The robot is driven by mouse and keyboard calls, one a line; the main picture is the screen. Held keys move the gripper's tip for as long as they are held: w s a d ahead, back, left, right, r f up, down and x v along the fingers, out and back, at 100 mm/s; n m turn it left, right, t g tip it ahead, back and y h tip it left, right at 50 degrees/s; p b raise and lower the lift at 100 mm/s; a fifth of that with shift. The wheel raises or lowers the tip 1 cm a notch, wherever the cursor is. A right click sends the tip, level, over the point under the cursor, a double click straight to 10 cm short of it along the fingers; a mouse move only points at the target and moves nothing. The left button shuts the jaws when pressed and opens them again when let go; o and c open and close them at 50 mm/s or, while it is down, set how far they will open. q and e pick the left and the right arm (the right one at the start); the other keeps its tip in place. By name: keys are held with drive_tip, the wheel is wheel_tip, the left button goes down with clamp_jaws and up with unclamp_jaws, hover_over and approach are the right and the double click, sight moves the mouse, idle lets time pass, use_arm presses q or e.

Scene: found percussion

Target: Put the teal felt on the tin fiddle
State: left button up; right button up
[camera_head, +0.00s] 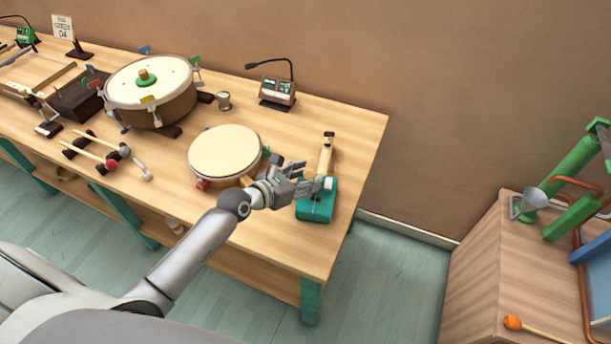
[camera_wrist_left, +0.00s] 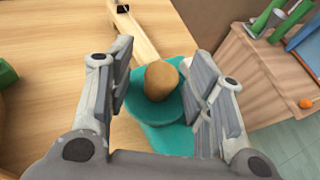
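The tin fiddle (camera_head: 316,206) lies near the right end of the bench, with a teal body and a pale wooden neck (camera_head: 327,153) pointing toward the wall. In the left wrist view, the teal felt (camera_wrist_left: 149,108) is a round pad with a wooden knob (camera_wrist_left: 161,81). It overlaps the fiddle's teal body (camera_wrist_left: 172,142); whether it touches is unclear. My left gripper (camera_head: 308,178) is open over the fiddle, its fingers (camera_wrist_left: 160,75) on either side of the knob, with a gap on the left. My right gripper is not in view.
A pale round drum (camera_head: 224,151) stands just left of my left gripper. Farther left are a larger drum (camera_head: 150,108) with a green pad and several mallets (camera_head: 98,150). A microphone device (camera_head: 277,91) stands at the back. Bench is clear right of the fiddle's neck.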

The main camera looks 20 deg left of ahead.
use_arm(q)
drive_tip(key=shift+r, duration=0.1)
drive_tip(key=shift+r, duration=0.15)
drive_tip(key=v, duration=1.2)
